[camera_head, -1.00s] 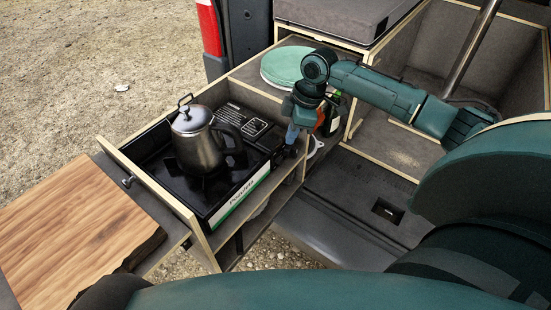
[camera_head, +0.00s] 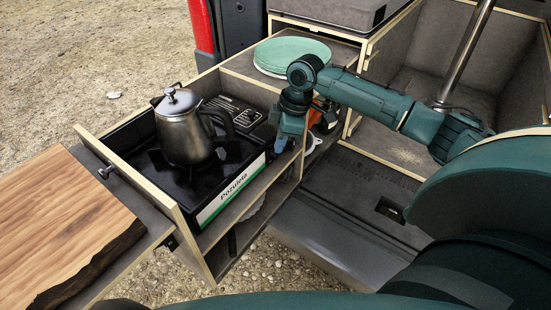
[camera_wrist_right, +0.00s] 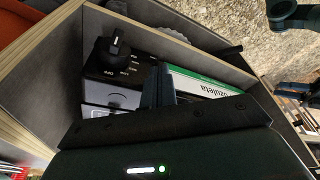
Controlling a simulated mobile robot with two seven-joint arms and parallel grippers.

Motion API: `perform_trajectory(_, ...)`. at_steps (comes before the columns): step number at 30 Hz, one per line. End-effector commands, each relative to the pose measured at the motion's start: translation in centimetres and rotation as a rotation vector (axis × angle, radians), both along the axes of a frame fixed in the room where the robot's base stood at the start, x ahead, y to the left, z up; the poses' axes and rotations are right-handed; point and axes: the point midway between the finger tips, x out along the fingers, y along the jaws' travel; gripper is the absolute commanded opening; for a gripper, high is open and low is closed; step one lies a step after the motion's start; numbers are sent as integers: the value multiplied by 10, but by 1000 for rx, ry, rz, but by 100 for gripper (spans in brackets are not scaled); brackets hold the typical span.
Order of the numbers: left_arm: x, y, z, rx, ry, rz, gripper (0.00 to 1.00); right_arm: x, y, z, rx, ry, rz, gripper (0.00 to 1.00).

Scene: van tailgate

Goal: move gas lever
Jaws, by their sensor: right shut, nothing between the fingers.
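The camping stove (camera_head: 226,190), black with a white and green label strip, sits in the pulled-out drawer. In the right wrist view its end panel (camera_wrist_right: 140,72) shows a black knob (camera_wrist_right: 118,46) beside OFF lettering. Below the knob is a lighter section with a slot (camera_wrist_right: 116,100), which may be where the gas lever is; I cannot make the lever out clearly. My right gripper (camera_wrist_right: 158,86) is shut and empty, with its fingers in front of this panel, right of the slot. I cannot tell whether they touch it. My left gripper is not in view.
A metal kettle (camera_head: 184,130) stands on the stove. The drawer's wooden walls (camera_head: 140,180) surround the stove closely. A wooden board (camera_head: 60,235) is at the left. Green plates (camera_head: 292,56) lie behind my right gripper, and a metal pole (camera_head: 466,55) stands at the right.

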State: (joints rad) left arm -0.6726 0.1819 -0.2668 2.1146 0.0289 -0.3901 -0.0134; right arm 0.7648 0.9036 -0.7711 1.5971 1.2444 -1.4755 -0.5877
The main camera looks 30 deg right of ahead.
Motion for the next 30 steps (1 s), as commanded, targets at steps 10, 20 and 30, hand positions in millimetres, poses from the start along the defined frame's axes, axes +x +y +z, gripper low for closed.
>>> perform_trajectory(10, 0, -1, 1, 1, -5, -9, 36, -1, 2, -2, 2, 3, 2, 0)
perform_trajectory(20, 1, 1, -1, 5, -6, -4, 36, -1, 1, -19, 1, 2, 2, 0)
perform_trajectory(30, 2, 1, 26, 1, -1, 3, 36, -11, -18, -5, 0, 5, -2, 0)
